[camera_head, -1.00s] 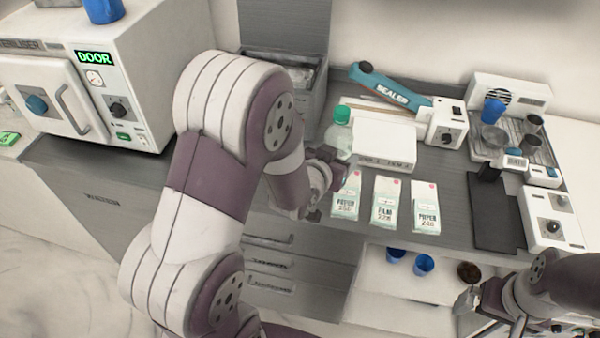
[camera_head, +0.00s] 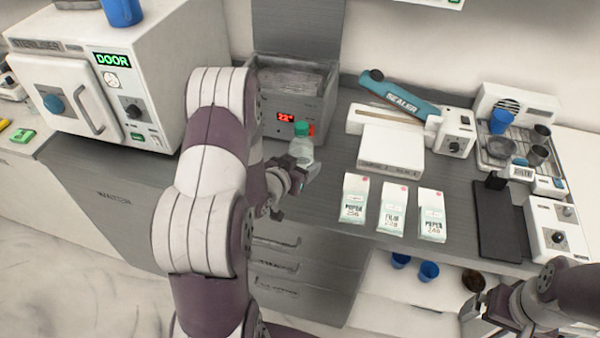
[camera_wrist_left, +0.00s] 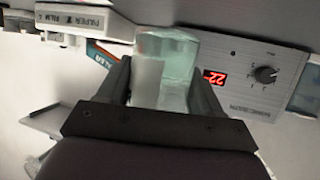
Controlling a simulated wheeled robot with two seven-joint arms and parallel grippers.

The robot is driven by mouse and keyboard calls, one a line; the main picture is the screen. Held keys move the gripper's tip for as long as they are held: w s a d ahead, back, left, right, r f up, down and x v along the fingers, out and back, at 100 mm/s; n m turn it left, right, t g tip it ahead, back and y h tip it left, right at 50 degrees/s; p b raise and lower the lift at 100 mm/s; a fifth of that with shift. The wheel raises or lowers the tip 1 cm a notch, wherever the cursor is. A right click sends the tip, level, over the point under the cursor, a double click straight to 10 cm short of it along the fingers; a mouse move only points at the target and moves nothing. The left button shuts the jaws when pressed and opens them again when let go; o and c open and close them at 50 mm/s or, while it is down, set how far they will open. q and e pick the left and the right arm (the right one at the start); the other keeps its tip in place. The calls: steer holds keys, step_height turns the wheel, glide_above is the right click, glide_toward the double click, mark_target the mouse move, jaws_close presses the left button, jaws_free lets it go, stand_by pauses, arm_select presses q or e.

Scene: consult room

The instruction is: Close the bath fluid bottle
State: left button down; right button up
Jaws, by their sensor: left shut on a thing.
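The bath fluid bottle (camera_head: 301,150) is clear and pale with a green cap (camera_head: 302,129) on its top. It looks nearly upright, in front of the water bath. My left gripper (camera_head: 296,180) is shut on the bottle's body. In the left wrist view the pale bottle (camera_wrist_left: 165,62) sits between both fingers of the left gripper (camera_wrist_left: 164,88); its cap cannot be made out there. I cannot tell how tightly the cap sits. The water bath (camera_head: 283,108) shows red digits and its lid stands raised. My right gripper (camera_head: 478,304) is at the lower right, apart from the bottle; its jaws are unclear.
A steriliser (camera_head: 100,75) stands left of the water bath. A rack with cups (camera_head: 515,145) stands farther right. Blue cups (camera_head: 428,271) sit below the counter.

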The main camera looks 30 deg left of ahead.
arm_select(q)
steer(key=shift+a+f, duration=0.1)
steer(key=shift+f, duration=2)
steer(key=shift+f, duration=0.15)
steer(key=shift+c, duration=0.8)
jaws_free()
